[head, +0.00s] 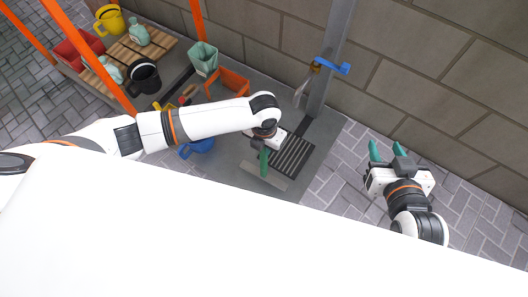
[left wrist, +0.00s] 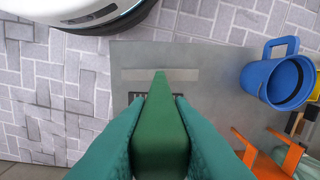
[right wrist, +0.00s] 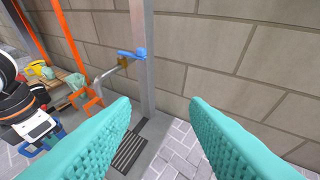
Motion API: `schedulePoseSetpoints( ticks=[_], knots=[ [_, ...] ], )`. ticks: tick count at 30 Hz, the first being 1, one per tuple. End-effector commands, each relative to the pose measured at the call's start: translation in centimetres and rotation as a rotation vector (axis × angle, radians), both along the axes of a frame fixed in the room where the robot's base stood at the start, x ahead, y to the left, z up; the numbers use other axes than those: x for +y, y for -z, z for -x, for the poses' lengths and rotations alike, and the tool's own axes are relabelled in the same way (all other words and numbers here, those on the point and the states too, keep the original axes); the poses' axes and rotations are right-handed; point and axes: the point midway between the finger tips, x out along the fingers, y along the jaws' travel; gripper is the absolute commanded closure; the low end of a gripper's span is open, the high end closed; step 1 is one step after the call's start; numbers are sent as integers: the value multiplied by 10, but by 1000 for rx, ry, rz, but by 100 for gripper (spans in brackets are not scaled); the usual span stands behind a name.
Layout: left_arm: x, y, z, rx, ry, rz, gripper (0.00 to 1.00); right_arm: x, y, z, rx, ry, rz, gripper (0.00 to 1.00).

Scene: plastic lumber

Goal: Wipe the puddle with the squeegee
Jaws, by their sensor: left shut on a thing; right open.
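My left gripper (head: 266,146) is shut on the green handle of the squeegee (head: 263,163), over the grey slab. In the left wrist view the handle (left wrist: 161,135) runs forward between the teal fingers (left wrist: 160,128). A pale strip (left wrist: 180,75) crosses its far end and looks like the squeegee's head; whether it touches the slab I cannot tell. No puddle can be made out clearly on the slab. My right gripper (head: 383,155) is open and empty over the paving at the right; its spread fingers also show in the right wrist view (right wrist: 160,125).
A dark slotted drain grate (head: 292,155) lies beside the squeegee. A grey post with a blue-handled tap (head: 333,67) rises by the wall.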

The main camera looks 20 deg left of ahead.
Motion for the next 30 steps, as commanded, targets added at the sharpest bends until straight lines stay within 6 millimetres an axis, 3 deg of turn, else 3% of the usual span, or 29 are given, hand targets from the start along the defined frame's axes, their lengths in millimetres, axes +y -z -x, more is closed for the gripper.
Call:
schedulePoseSetpoints(
  ticks=[21, 30],
  knots=[
    [-3, -15, 4, -1, -7, 1, 98, -21, 44, 49, 387, 28, 88, 59],
    [-4, -24, 7, -1, -12, 1, 98, -30, 50, 75, 538, 39, 120, 59]
  ],
)
